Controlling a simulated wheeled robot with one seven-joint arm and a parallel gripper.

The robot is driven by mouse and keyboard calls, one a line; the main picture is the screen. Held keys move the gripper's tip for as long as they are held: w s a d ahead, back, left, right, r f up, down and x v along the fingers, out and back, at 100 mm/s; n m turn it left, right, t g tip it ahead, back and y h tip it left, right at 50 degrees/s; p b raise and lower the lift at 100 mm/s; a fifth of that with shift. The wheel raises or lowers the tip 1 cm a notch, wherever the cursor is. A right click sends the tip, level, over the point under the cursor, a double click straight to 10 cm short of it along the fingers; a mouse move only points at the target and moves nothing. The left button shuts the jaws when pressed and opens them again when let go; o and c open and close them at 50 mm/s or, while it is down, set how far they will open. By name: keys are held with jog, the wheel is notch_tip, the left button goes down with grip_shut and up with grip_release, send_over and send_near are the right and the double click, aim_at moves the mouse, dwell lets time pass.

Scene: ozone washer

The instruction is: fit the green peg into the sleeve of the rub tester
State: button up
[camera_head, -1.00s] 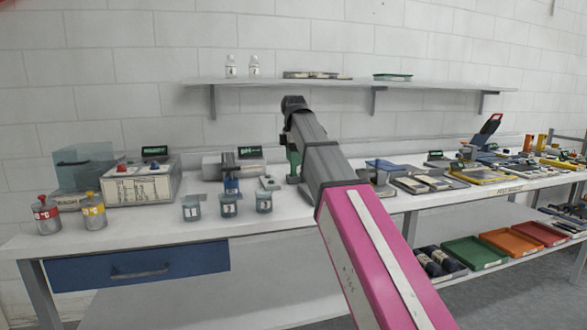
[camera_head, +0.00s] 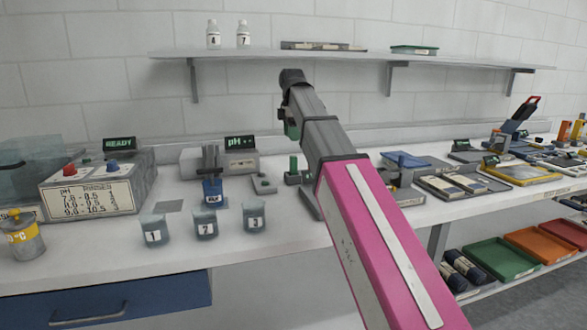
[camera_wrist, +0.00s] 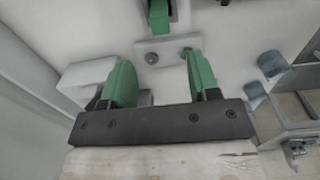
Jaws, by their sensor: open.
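The green peg (camera_head: 293,163) stands upright in a small grey block (camera_head: 292,179) on the bench, just left of my arm. My gripper (camera_head: 291,128) is above it in the head view, with its green fingers partly hidden by my arm. In the wrist view my gripper (camera_wrist: 160,80) has its two green fingers wide apart with nothing between them. A green piece in a dark frame (camera_wrist: 158,14) shows at the top there; I cannot tell if it is the peg. A device with a blue plate (camera_head: 405,160) right of my arm may be the rub tester; its sleeve is not clear.
Numbered beakers (camera_head: 205,226) stand near the front edge, left of my arm. A pH meter (camera_head: 238,158) and a READY box (camera_head: 95,188) are behind and left. A wall shelf (camera_head: 340,57) runs above. Trays (camera_head: 455,187) crowd the bench on the right.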

aim_at(293, 158)
jog(key=f, duration=0.9)
jog(key=shift+d+f, duration=0.1)
jog(key=shift+d, duration=0.15)
grip_shut()
